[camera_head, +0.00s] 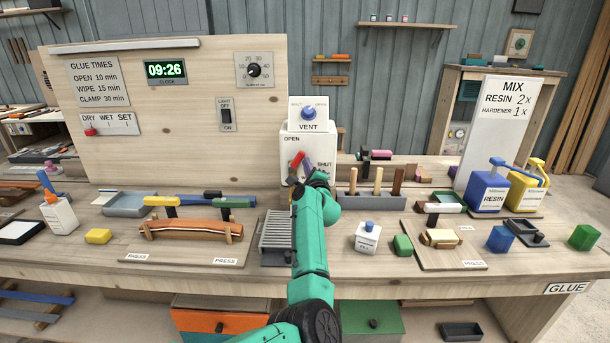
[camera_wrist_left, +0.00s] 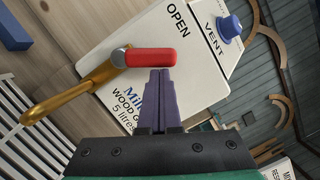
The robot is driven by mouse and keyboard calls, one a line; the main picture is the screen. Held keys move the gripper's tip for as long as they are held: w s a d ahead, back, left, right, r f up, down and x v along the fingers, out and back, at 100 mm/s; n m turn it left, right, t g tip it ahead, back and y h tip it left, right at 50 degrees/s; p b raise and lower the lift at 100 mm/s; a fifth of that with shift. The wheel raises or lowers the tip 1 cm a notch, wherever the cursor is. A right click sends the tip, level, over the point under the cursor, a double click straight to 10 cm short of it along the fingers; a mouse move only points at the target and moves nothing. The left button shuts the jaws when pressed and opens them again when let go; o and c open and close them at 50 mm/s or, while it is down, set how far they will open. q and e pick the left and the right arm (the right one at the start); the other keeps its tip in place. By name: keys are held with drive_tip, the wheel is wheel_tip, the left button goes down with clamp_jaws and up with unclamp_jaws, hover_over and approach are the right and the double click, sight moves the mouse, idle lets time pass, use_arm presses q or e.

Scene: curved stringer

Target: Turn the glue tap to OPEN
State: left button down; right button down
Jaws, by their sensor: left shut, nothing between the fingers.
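The glue tap has a red lever (camera_head: 298,160), which also shows in the left wrist view (camera_wrist_left: 152,57), and a brass spout (camera_wrist_left: 75,95). It is on a white wood-glue container (camera_head: 310,133) marked OPEN at upper left and SHUT at right. The lever slants upward, leaning slightly right, pointing at neither word squarely. My left gripper (camera_head: 306,163) is shut and empty. In the left wrist view its purple fingers (camera_wrist_left: 160,74) end right beside the lever, on its SHUT side. I cannot tell whether they touch it. The SHUT word is hidden in the wrist view.
A VENT box with a blue knob (camera_head: 308,113) sits atop the container. A slotted grey grate (camera_head: 275,232) lies below the tap. A tool rack (camera_head: 372,201) stands close on the right, and a wooden panel (camera_head: 180,95) rises on the left.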

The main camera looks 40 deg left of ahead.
use_arm(q)
drive_tip(key=n+p, duration=0.1)
drive_tip(key=r+n+p, duration=0.1)
drive_tip(key=n, duration=0.1)
drive_tip(key=a+r+n+g+p, duration=0.1)
drive_tip(key=n, duration=0.1)
drive_tip(key=shift+s+a+h, duration=0.1)
drive_tip(key=shift+s+h, duration=0.2)
drive_tip(key=shift+s, duration=0.05)
drive_tip(key=shift+s+a+r+p, duration=0.1)
drive_tip(key=shift+s+a+p, duration=0.1)
drive_tip(key=shift+p, duration=0.2)
